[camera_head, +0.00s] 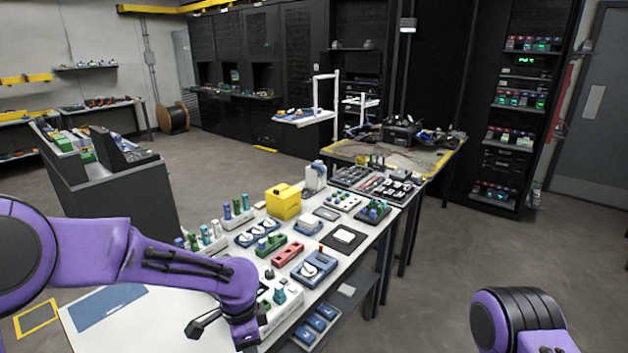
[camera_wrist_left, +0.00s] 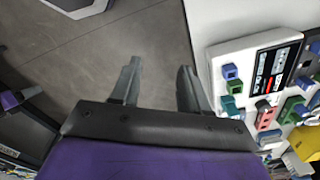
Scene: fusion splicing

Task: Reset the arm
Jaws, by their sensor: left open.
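My left arm (camera_head: 150,258) comes in from the left in the head view and reaches over the near end of the white workbench (camera_head: 135,325). My left gripper (camera_wrist_left: 158,82) shows in the wrist view with its two dark fingers apart and nothing between them; bare floor lies beyond. In the head view its dark fingers (camera_head: 205,322) are partly visible at the near edge of the bench. My right arm (camera_head: 515,320) shows only as a purple link at the bottom right, and its gripper is out of the picture.
The bench holds a yellow box (camera_head: 283,202), a red block (camera_head: 288,254), a blue tray (camera_head: 313,268) and several small fittings close to my left arm. A dark grey cabinet (camera_head: 125,205) stands to the left. The floor (camera_head: 480,270) at right is clear.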

